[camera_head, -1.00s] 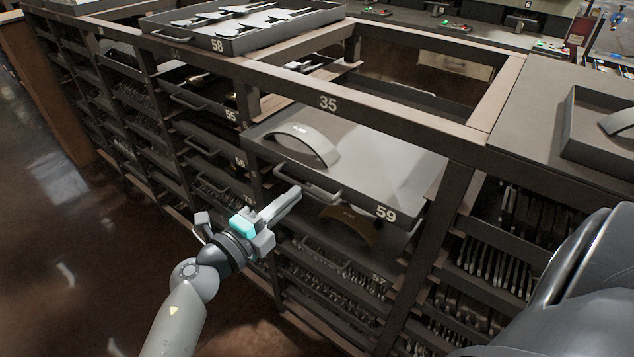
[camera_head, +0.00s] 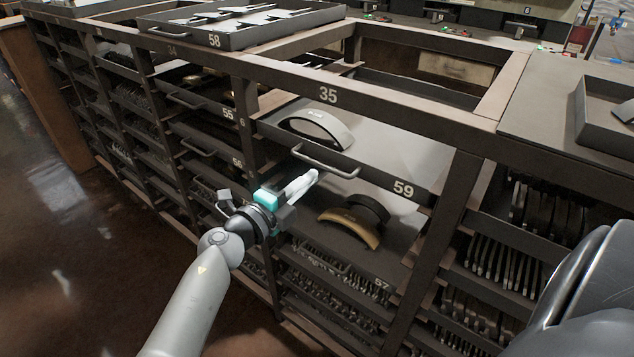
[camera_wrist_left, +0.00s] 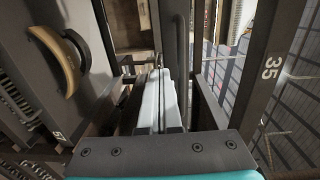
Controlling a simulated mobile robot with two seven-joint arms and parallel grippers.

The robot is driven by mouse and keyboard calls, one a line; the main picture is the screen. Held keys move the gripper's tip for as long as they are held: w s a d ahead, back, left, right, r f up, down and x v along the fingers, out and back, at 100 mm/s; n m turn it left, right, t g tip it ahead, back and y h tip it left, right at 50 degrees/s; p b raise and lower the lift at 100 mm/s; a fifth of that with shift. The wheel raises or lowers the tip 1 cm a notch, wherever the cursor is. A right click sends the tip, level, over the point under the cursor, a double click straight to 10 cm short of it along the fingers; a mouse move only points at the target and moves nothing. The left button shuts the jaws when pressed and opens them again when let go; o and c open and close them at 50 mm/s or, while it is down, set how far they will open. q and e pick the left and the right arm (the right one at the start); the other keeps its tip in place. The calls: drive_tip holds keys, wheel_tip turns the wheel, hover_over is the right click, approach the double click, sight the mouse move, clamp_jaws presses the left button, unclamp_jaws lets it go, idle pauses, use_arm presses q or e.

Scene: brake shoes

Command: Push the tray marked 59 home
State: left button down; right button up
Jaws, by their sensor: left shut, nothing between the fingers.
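The tray marked 59 (camera_head: 385,178) sits in the rack under the rail marked 35, its grey top showing below that rail. In the left wrist view, the pale fingers (camera_wrist_left: 160,100) point at a dark upright front. My right gripper is out of view.
A tan brake shoe (camera_head: 350,228) lies on the shelf below. The tray marked 58 (camera_head: 232,40) stands on top of the rack. A rack post (camera_head: 448,215) stands right of tray 59. Trays of parts fill the lower shelves. Open floor (camera_head: 60,250) lies left.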

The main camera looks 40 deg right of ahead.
sight(320, 166)
use_arm(q)
drive_tip(key=d+r, duration=0.1)
drive_tip(key=d+r+b, duration=0.1)
drive_tip(key=d, duration=0.1)
drive_tip(key=shift+s+h, duration=0.15)
drive_tip(key=shift+h, duration=0.15)
drive_tip(key=shift+d, duration=0.15)
drive_tip(key=shift+d+r, duration=0.1)
drive_tip(key=shift+d, duration=0.1)
drive_tip(key=shift+a+r, duration=0.1)
drive_tip(key=shift+a, duration=0.15)
drive_tip(key=p+v, duration=0.6)
drive_tip(key=v, duration=0.1)
drive_tip(key=shift+a+f, duration=0.2)
drive_tip(key=shift+a, duration=0.15)
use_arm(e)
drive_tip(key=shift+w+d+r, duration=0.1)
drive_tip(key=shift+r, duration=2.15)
